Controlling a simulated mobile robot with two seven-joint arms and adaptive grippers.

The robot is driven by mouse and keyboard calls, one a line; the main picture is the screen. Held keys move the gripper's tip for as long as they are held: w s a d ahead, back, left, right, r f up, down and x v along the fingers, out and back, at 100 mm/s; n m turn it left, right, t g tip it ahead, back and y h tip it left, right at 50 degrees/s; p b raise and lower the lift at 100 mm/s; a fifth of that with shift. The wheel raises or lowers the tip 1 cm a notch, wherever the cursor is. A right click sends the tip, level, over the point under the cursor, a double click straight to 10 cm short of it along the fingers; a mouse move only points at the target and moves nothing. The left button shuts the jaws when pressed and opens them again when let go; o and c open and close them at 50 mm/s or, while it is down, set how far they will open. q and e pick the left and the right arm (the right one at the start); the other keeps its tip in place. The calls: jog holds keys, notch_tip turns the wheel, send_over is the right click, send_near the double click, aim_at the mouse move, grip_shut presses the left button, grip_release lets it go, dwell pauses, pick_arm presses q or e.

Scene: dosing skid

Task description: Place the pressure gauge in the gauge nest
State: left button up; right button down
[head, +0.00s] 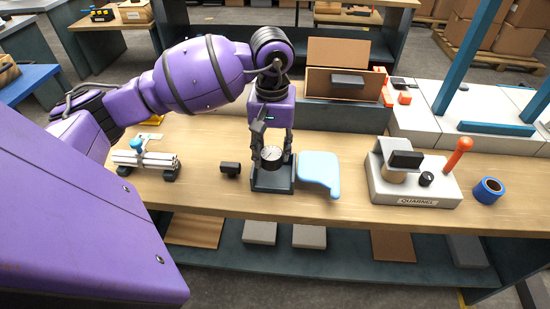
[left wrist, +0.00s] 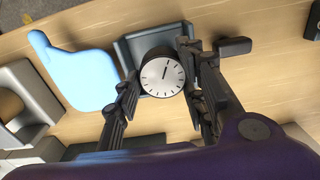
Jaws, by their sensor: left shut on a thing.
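The pressure gauge (head: 271,155) is a short dark cylinder with a white dial and black pointer. The dial also shows face-on in the left wrist view (left wrist: 161,75). My left gripper (head: 272,148) is shut on it, with a finger on either side. The gauge nest (head: 271,185) is a dark grey block on the bench, also partly visible behind the gauge in the left wrist view (left wrist: 127,49). The gauge is over the nest; I cannot tell whether they touch. The fingers and gauge hide part of the nest. My right gripper is not in view.
A light blue glove-shaped piece (head: 319,172) lies close right of the nest. A small black block (head: 231,169) is close left. A wheeled device (head: 145,160) stands farther left. A grey fixture (head: 411,190) with a red handle and a blue tape roll (head: 488,190) are right.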

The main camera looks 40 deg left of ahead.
aim_at(275, 151)
pick_arm(q)
jog(key=shift+w+d+f, duration=0.1)
jog(key=shift+w+f, duration=0.15)
jog(key=shift+f, duration=0.05)
jog(key=f, duration=0.3)
jog(key=shift+w+f, duration=0.25)
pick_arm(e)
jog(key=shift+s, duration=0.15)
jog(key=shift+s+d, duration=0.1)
pick_arm(q)
jog(key=shift+f+b, duration=0.5)
jog(key=shift+f, duration=0.1)
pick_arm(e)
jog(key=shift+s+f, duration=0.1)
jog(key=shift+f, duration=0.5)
pick_arm(q)
jog(key=o, duration=0.9)
jog(key=shift+o, duration=1)
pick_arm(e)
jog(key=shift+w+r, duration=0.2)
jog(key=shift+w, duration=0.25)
